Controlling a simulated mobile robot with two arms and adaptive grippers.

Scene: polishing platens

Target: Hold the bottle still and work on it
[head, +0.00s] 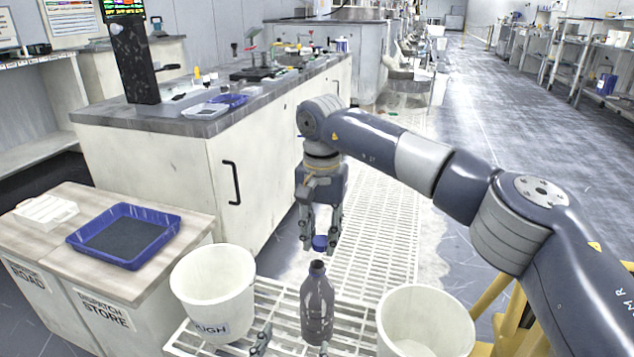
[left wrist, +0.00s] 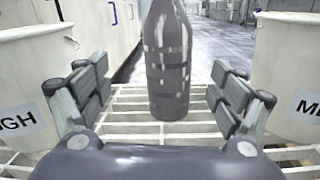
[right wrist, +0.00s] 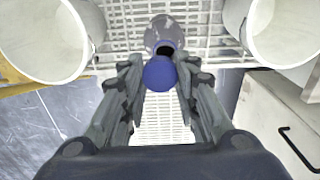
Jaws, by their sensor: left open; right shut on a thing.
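The dark grey bottle (head: 317,305) stands upright on a white slatted grate, its mouth open. My right gripper (head: 319,243) points down above it, shut on a blue cap (head: 320,242). The cap is apart from the bottle's neck. In the right wrist view the cap (right wrist: 160,74) sits between the fingertips, with the bottle (right wrist: 165,32) and its dark mouth beyond. My left gripper (head: 293,346) is low by the bottle, mostly cut off by the head view's lower edge. In the left wrist view its open fingers (left wrist: 166,92) stand either side of the bottle, with gaps.
A white bucket (head: 212,290) with a label ending "UGH" stands left of the bottle, another bucket (head: 425,325) right of it. A blue tray (head: 124,236) lies on the wooden-topped bench at left. A white cabinet (head: 170,160) stands behind. The grate (head: 370,235) extends backwards, clear.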

